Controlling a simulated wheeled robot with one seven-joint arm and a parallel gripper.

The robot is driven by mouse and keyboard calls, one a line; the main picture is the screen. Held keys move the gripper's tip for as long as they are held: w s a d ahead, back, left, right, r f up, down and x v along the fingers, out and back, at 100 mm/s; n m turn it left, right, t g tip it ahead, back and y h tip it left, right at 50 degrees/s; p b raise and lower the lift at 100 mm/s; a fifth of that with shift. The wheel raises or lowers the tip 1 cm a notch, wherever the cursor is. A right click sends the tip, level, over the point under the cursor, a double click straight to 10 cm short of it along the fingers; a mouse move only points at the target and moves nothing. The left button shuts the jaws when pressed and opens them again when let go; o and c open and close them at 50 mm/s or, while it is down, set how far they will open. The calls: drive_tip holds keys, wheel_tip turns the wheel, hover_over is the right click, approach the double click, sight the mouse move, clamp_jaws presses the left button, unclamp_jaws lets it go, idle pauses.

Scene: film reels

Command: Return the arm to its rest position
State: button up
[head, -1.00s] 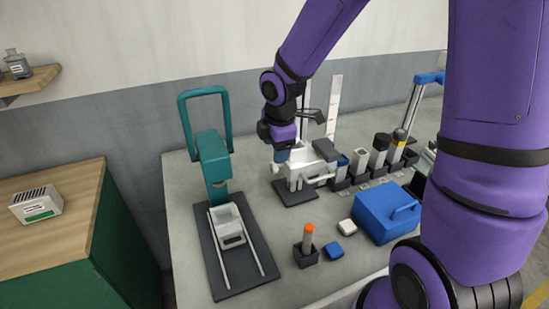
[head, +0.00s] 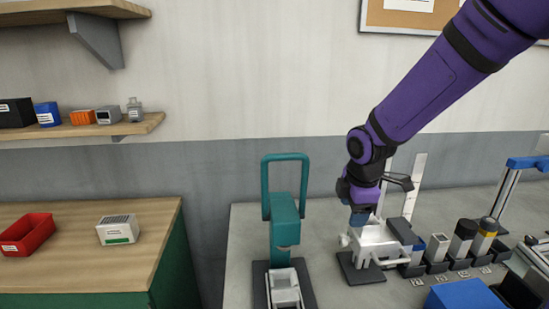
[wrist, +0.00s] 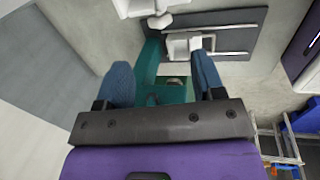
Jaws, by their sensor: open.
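My gripper (head: 360,219) is at the end of my purple arm, low beside the white device (head: 378,245) on the grey bench. Whether it touches that device I cannot tell. In the wrist view my gripper (wrist: 163,75) has its two blue fingers spread apart, with nothing seen held between them. The teal press (wrist: 148,62) shows behind and between the fingers there. In the head view the teal press (head: 285,220) stands left of my gripper, upright, with a white tray (head: 285,287) in front of it.
Dark holders with several cylinders (head: 463,240) stand right of the white device. A blue box (head: 465,294) is at the front. A wooden counter at left bears a red bin (head: 27,233) and a white box (head: 117,229). A wall shelf (head: 90,129) hangs above.

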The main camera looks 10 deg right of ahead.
drive_tip(key=s+d+r+m+t, duration=0.1)
drive_tip(key=s+d+r+m, duration=0.2)
drive_tip(key=s+r+m, duration=0.5)
drive_tip(key=s+d+r+m+t, duration=0.1)
drive_tip(key=s+d+r+m, duration=0.2)
drive_tip(key=s+r+m, duration=0.6)
drive_tip(key=s, duration=0.5)
drive_tip(key=shift+d+t, duration=0.15)
drive_tip(key=shift+t, duration=0.25)
